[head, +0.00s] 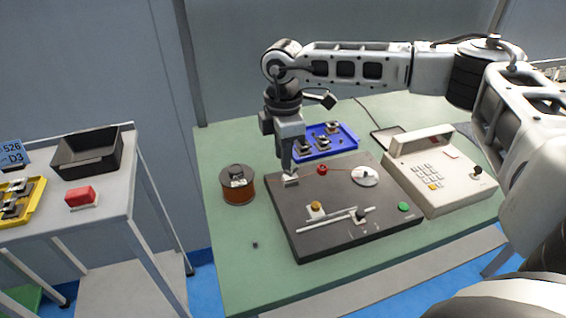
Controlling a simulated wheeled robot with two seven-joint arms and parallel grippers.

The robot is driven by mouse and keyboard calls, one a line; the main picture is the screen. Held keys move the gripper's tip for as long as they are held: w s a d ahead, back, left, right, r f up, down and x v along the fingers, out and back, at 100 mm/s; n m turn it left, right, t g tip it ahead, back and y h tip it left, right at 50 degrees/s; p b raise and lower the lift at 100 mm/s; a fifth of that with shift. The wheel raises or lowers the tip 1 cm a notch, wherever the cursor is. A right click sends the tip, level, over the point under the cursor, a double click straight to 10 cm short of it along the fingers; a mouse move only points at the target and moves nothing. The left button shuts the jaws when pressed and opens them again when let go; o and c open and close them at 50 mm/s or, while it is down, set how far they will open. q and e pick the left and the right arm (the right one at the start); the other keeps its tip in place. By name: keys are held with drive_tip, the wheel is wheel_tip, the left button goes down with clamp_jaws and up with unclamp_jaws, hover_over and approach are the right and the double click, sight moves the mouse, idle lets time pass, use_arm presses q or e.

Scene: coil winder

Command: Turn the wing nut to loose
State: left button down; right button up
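The coil winder is a dark flat board (345,240) on the green table. My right gripper (288,172) points straight down over the board's back left corner. Its fingertips are at a small pale metal part (291,181), which may be the wing nut; the fingers cover much of it. I cannot tell whether the fingers are closed on it or only around it. The board also carries a red knob (322,170), a white disc (365,176), a yellow knob (316,206), a pale rod (335,220) and a green button (404,207). My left gripper is out of view.
A copper wire spool (238,187) stands left of the board. A blue tray (344,138) with parts lies behind it, and a beige keypad console (440,178) is at right. A side table at left holds a black bin (88,158) and a red block (80,197).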

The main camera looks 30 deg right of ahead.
drive_tip(key=shift+f, duration=1.9)
clamp_jaws()
